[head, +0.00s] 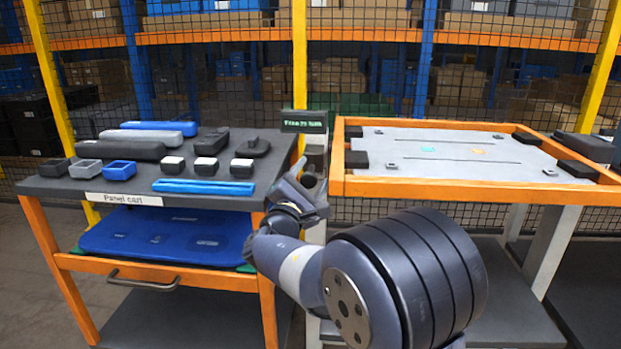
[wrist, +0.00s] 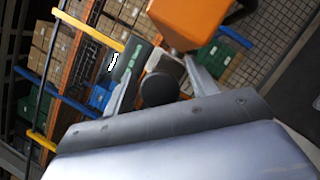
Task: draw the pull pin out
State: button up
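A dark round knob, which looks like the head of the pull pin (wrist: 159,88), sits between the fingers in the wrist view. My gripper (wrist: 161,62) is open, with one finger on each side of the knob and a visible gap to each. In the head view my gripper (head: 300,172) is at the post beside the near left corner of the orange-framed table. The knob also shows there as a small dark shape (head: 308,178), partly hidden by my wrist. The pin's shaft is hidden behind the knob.
A small dark sign with green lettering (head: 304,121) stands above the pin. The orange-framed fixture table (head: 470,188) is close on the right; its orange corner (wrist: 188,20) shows near the fingers. A cart (head: 60,188) with blocks and bins is on the left. Mesh fencing stands behind.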

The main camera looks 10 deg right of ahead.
aim_at(312, 170)
jog(key=v, duration=1)
jog(key=shift+s+a+p, duration=0.2)
jog(key=shift+s+p, duration=0.05)
jog(key=shift+p, duration=0.2)
jog(key=shift+f, duration=0.1)
jog(key=x, duration=1.2)
jog(key=shift+w, duration=0.5)
jog(key=shift+w+d+f+p, duration=0.1)
jog(key=shift+w+d+p, duration=0.15)
jog(key=shift+w, duration=0.3)
